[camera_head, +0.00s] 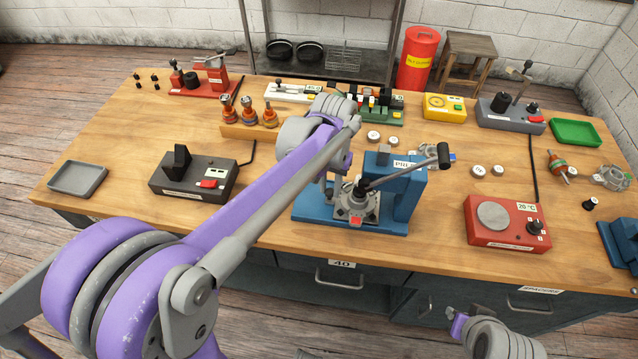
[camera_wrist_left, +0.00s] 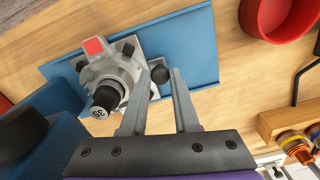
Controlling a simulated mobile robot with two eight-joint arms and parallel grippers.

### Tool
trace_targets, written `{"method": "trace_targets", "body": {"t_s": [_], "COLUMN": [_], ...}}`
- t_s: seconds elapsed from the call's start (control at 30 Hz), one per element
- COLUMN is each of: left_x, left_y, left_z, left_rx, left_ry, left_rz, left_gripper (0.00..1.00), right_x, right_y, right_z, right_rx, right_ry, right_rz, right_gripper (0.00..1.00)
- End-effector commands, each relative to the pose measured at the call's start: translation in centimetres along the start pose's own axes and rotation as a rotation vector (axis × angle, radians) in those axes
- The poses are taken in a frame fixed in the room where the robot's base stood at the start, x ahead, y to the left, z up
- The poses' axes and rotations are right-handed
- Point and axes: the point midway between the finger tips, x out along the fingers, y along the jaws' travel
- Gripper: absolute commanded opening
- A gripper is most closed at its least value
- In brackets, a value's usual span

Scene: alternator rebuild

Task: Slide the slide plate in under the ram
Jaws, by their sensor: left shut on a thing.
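The blue press (camera_head: 408,198) stands at the front middle of the bench with its lever (camera_head: 405,172) reaching to the right. On its blue base (camera_wrist_left: 195,45) sits a grey housing (camera_wrist_left: 103,70) with a red square and a black-topped shaft. The grey slide plate (camera_wrist_left: 153,62) shows under the housing, with a black ball knob (camera_wrist_left: 160,74) at its edge. My left gripper (camera_wrist_left: 160,80) is shut on this knob; in the head view its fingers (camera_head: 327,190) are partly hidden beside the press. I cannot make out the ram clearly.
A black device (camera_head: 195,175) stands left of the press and a red heater box (camera_head: 506,221) right of it. A red round container (camera_wrist_left: 281,18) shows in the wrist view. A wooden rack (camera_head: 248,132) with orange-brown parts is behind my arm.

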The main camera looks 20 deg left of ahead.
Motion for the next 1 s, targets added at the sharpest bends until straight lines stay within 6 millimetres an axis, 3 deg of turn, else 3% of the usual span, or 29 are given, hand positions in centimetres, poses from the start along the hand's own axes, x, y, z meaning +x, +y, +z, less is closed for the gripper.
{"method": "trace_targets", "body": {"t_s": [0.17,0.2,0.33,0.73,1.0], "left_x": [0.0,0.0,0.0,-0.8,-5.8], "left_y": [-0.1,-0.1,-0.1,-0.1,-0.1], "left_z": [0.0,0.0,0.0,0.0,0.0], "left_rx": [-0.002,-0.002,-0.001,-0.001,-0.001], "left_ry": [0.001,0.001,0.001,0.001,0.001], "left_rz": [-0.001,0.000,0.000,0.000,0.000], "left_gripper": [0.00,0.34,0.58,0.59,0.59], "right_x": [0.0,0.0,0.0,-0.1,-0.4], "right_y": [0.0,0.0,0.0,0.0,0.0], "right_z": [0.0,0.0,0.0,-0.1,-0.4], "right_rx": [0.000,0.000,0.000,0.000,0.000], "right_ry": [0.000,0.000,0.000,0.001,0.004], "right_rz": [0.000,0.000,0.000,0.000,0.000], "right_gripper": [0.27,0.27,0.27,0.27,0.27]}}
